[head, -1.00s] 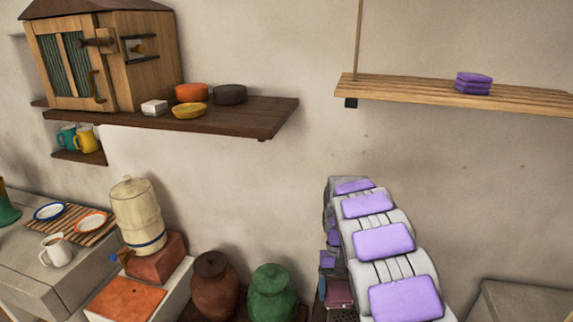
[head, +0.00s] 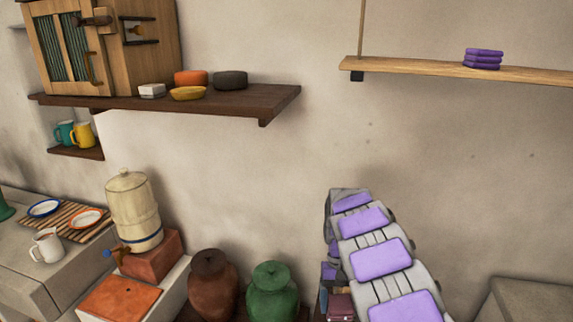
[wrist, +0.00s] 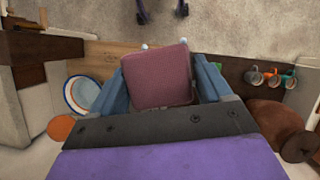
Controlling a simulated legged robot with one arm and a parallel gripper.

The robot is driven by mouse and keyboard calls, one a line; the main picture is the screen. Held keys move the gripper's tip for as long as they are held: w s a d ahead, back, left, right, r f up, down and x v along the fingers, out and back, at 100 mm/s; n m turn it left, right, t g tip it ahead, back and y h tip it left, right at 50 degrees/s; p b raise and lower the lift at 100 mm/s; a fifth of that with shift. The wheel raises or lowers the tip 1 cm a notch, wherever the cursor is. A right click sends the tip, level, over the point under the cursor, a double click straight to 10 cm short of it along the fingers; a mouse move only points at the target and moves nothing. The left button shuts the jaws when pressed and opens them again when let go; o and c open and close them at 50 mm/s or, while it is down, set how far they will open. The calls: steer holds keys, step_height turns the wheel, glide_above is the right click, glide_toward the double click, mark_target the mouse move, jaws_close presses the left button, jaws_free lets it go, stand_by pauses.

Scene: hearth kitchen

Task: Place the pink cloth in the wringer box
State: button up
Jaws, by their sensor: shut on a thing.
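The pink cloth (wrist: 157,76) is a flat, dull pink square with rounded corners in the wrist view. My gripper (wrist: 170,80) is shut on it, with a blue finger along each side. In the head view the pink cloth (head: 340,305) shows small and dark at the bottom, left of my purple and grey arm. My gripper (head: 330,290) there is partly hidden by the arm and the frame edge. I cannot pick out the wringer box for certain in either view.
A dark shelf (head: 240,102) at upper left bears a wooden cabinet (head: 150,45) and small bowls. A brown jar (head: 213,285) and a green jar (head: 272,292) stand left of my arm.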

steer(key=shift+f+b, duration=0.8)
steer(key=shift+f, duration=0.5)
